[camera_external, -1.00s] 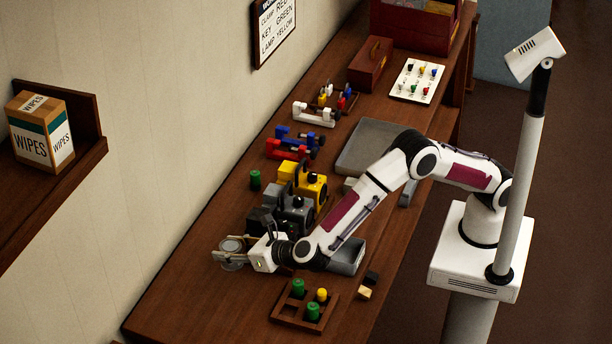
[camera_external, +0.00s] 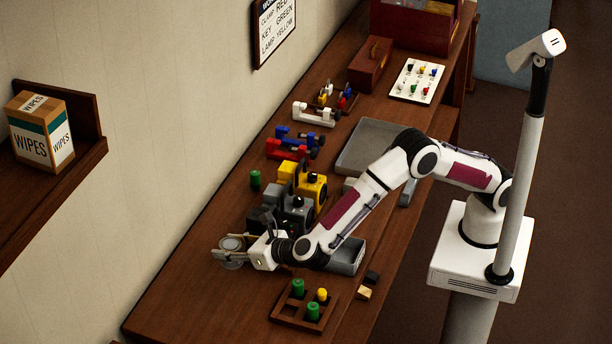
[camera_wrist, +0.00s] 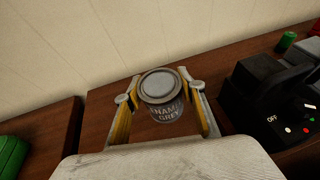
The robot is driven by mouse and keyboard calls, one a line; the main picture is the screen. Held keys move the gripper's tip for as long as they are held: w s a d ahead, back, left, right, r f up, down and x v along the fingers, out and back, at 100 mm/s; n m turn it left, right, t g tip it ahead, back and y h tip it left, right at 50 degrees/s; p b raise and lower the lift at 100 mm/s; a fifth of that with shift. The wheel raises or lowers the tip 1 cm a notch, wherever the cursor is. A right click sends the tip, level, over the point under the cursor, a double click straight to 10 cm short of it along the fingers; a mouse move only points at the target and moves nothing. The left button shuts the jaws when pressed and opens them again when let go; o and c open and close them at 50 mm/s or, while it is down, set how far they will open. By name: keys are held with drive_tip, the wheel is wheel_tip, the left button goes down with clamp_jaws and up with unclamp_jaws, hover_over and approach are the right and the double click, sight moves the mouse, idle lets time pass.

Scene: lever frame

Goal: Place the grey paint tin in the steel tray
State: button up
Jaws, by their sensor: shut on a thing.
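The grey paint tin (camera_wrist: 162,88) stands upright between my fingers in the wrist view, its round lid up and its label partly readable as grey enamel. My gripper (camera_wrist: 163,108) is shut on it, one yellow-padded finger on each side. In the external view the tin (camera_external: 232,243) and my gripper (camera_external: 231,252) are low at the wall side of the bench; I cannot tell whether the tin touches the wood. The steel tray (camera_external: 365,150) is a wide, shallow grey tray farther back on the bench, apart from my gripper, partly behind my arm.
Grey and yellow boxy devices (camera_external: 295,215) stand close beside my gripper. A smaller grey bin (camera_external: 348,257) sits under my forearm. A wooden rack (camera_external: 289,316) with green and yellow pieces is in front. Red and blue clamps (camera_external: 290,150) stand farther back.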

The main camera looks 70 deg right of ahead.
sight(227, 244)
wheel_tip(227, 244, up, 12)
drive_tip(key=w+d+m+g+h, duration=0.1)
drive_tip(key=d+m+g+h, duration=0.15)
drive_tip(key=d, duration=0.95)
drive_tip(key=w+d+f+m+g+h, duration=0.1)
drive_tip(key=d+m+h, duration=0.2)
drive_tip(key=d, duration=0.9)
drive_tip(key=w+d+m+g+h, duration=0.1)
drive_tip(key=d+m+g+h, duration=0.15)
drive_tip(key=d, duration=1.05)
drive_tip(key=s+d+m+g+h, duration=0.1)
drive_tip(key=s+d+m+g, duration=0.2)
drive_tip(key=s+d, duration=0.5)
drive_tip(key=s+d+m+g+h, duration=0.1)
drive_tip(key=s+d+m+g, duration=0.3)
drive_tip(key=d, duration=0.8)
drive_tip(key=s+d+m+g+h, duration=0.1)
drive_tip(key=s+d+m+g, duration=0.2)
drive_tip(key=s+d, duration=0.55)
wheel_tip(227, 244, down, 11)
drive_tip(key=d, duration=0.1)
drive_tip(key=shift+w+d+r, duration=0.15)
drive_tip(key=shift+w+r, duration=0.05)
drive_tip(key=shift+w, duration=0.2)
drive_tip(key=shift+f, duration=3.15)
